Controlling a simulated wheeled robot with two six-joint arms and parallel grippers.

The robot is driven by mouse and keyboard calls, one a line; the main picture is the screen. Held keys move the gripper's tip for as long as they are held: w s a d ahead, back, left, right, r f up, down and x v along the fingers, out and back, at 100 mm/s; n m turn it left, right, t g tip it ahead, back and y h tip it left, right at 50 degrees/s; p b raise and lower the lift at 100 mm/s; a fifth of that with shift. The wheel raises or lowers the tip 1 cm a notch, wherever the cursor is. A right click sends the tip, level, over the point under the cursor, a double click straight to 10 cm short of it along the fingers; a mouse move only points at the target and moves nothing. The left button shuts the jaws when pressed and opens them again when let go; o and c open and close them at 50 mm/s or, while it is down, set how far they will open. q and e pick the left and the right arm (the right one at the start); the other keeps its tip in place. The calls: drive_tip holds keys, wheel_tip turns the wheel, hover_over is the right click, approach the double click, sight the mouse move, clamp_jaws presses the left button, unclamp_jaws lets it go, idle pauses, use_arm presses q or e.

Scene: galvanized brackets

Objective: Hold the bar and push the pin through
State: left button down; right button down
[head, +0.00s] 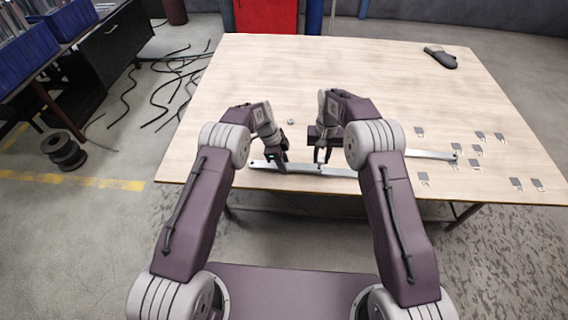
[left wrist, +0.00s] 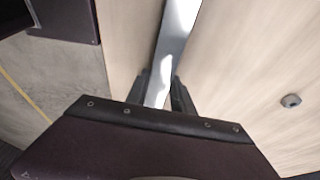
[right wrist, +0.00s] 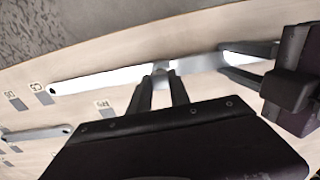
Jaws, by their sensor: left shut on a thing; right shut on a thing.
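A flat galvanized bar (head: 340,172) lies along the table's front edge. My left gripper (head: 281,159) is shut on its left part; the bar runs between the fingers in the left wrist view (left wrist: 160,92). My right gripper (head: 321,160) is over the bar's middle, fingers pointing down. In the right wrist view its fingers (right wrist: 160,82) are shut on a small light piece, seemingly the pin (right wrist: 161,68), at the bar. The fingers hide most of it, so I cannot tell how deep it sits. The bar's far end has a hole (right wrist: 52,90).
A second bar (head: 432,154) lies to the right, partly behind my right arm. Several small grey tags (head: 473,151) are on the table's right side. A small round grey piece (head: 290,122) lies behind my left gripper. A dark object (head: 440,57) is at the back right.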

drive_tip(key=shift+f, duration=1.3)
idle(0.9)
drive_tip(key=c, duration=1.1)
unclamp_jaws()
drive_tip(key=shift+c, duration=0.2)
drive_tip(key=shift+r, duration=3)
use_arm(q)
drive_tip(key=c, duration=1)
unclamp_jaws()
drive_tip(key=v, duration=0.9)
